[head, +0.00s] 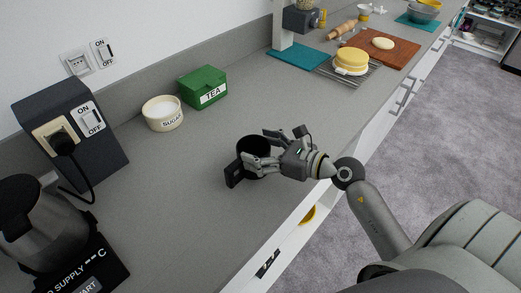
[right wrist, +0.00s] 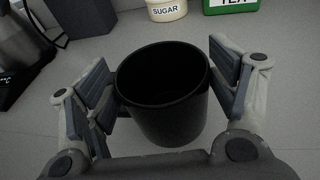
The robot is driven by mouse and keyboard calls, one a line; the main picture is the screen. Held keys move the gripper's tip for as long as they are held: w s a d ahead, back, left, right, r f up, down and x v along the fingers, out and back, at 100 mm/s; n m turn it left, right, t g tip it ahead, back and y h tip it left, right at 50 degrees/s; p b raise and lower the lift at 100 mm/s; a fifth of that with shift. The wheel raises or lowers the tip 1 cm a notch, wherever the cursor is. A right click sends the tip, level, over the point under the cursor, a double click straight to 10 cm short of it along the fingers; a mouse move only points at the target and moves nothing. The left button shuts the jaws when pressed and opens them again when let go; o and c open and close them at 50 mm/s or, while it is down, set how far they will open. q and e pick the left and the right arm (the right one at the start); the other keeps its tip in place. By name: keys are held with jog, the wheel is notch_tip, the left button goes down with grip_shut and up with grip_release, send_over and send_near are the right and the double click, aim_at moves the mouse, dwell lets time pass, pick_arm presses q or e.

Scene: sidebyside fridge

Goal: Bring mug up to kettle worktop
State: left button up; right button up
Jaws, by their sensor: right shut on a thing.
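A black mug (head: 253,153) is upright at the grey worktop (head: 205,150), in the middle of the head view. My right gripper (head: 262,149) is shut on the mug, with fingers on both sides of it. In the right wrist view the mug (right wrist: 165,98) sits between the fingers, open end up and dark inside. I cannot tell whether its base touches the worktop. The dark kettle (head: 38,225) stands at the lower left on its black base (head: 92,272). My left gripper is not in view.
A sugar pot (head: 162,114) and a green tea box (head: 203,88) stand towards the wall. A socket box (head: 66,135) with a plug and cable is behind the kettle. The worktop between mug and kettle is clear. A yellow cake (head: 351,61) is farther back.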

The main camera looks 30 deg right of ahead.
jog(key=shift+f, duration=0.5)
jog(key=shift+f, duration=0.25)
jog(key=o, duration=1.6)
jog(key=shift+r, duration=0.1)
